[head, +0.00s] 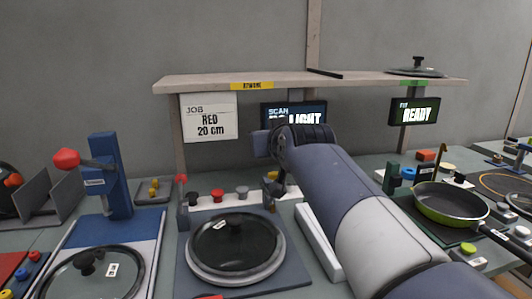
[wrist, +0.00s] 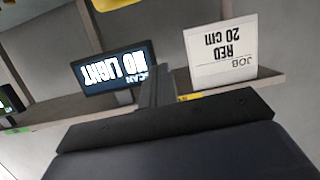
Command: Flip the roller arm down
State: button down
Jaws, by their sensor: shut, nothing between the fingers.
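A glass lid with a black knob (head: 238,243) lies in a round ring on the middle station's blue base (head: 185,287). A white rail (head: 205,214) runs behind it, with a small red-topped post (head: 182,188) at its left end. At its right end a dark upright part (head: 270,198) stands partly behind my wrist. I cannot tell for sure whether this is the roller arm. My gripper is raised above the back of this station, in front of the shelf. In the wrist view its fingers (wrist: 156,86) are shut and empty, pointing toward the shelf signs.
A shelf (head: 220,81) spans the back, with a job card reading RED 20 cm (head: 209,117) and a NO LIGHT screen (wrist: 115,72). A blue press with a red knob (head: 108,175) stands left. A green pan (head: 450,204) sits right. My arm crosses the right-middle bench.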

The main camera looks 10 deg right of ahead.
aim_at(277, 174)
jog(key=s+f+t+b, duration=0.2)
jog(key=s+f+b, duration=0.1)
jog(key=b, duration=0.6)
jog(key=shift+s+f+t, duration=0.35)
jog(key=shift+f+t, duration=0.05)
jog(key=shift+s+d+f+t+h+b, duration=0.3)
jog(key=shift+s+t+b, duration=0.05)
jog(key=shift+t+b, duration=0.25)
jog(key=s+f+t+b, duration=0.2)
jog(key=s+f+b, duration=0.2)
jog(key=f, duration=0.1)
jog(key=shift+a+f+y, duration=0.3)
jog(key=shift+f+y, duration=0.1)
